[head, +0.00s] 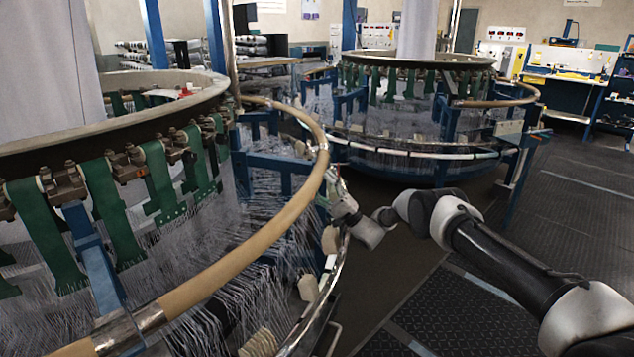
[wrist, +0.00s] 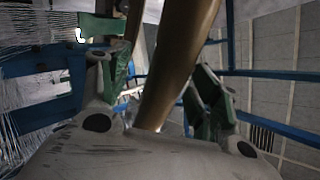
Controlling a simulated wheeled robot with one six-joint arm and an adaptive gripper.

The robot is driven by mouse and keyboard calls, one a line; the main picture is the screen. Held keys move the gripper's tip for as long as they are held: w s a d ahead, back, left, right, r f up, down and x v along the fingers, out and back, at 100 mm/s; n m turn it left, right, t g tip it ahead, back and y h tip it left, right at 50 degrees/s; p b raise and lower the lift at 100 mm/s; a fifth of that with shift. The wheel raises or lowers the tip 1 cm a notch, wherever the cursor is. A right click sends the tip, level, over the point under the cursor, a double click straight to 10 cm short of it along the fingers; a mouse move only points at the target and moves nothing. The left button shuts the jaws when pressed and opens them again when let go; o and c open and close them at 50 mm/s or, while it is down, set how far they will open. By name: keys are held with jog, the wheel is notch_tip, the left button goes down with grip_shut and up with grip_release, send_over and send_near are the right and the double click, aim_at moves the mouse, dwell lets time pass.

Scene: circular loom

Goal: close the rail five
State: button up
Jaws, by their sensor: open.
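A tan curved rail (head: 245,250) rings the near circular loom, with a metal joint sleeve (head: 128,332) at its lower left end. No number shows on it, so I cannot tell by label which rail is five. My gripper (head: 333,180) is at the rail's right-hand bend, just outside it. In the wrist view a brown rail (wrist: 180,60) runs between the two spread fingers of my gripper (wrist: 158,88). The fingers are open, one on each side of the rail. I cannot tell whether either finger touches it.
The near loom has green straps (head: 107,208), many white threads and a lower metal ring (head: 335,275). Blue frame posts (head: 257,165) stand inside the rail. A second loom (head: 420,150) stands behind. Dark floor (head: 570,235) to the right is clear.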

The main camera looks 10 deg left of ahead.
jog(key=v, duration=1)
jog(key=shift+a, duration=0.1)
jog(key=shift+r, duration=0.1)
jog(key=s+d+r+n+g+h, duration=0.15)
jog(key=r+g+h, duration=0.25)
jog(key=r, duration=0.6)
jog(key=s+r+n+g+h, duration=0.2)
jog(key=s+r+g+h, duration=0.15)
jog(key=r, duration=0.75)
jog(key=s+d+r+h, duration=0.6)
jog(key=s+d+r, duration=0.25)
jog(key=s, duration=0.35)
jog(key=s+d+r+t+h, duration=0.1)
jog(key=s+d+t+h, duration=0.5)
jog(key=s+d, duration=2.3)
jog(key=d+h, duration=0.2)
jog(key=h, duration=0.4)
jog(key=shift+s, duration=0.35)
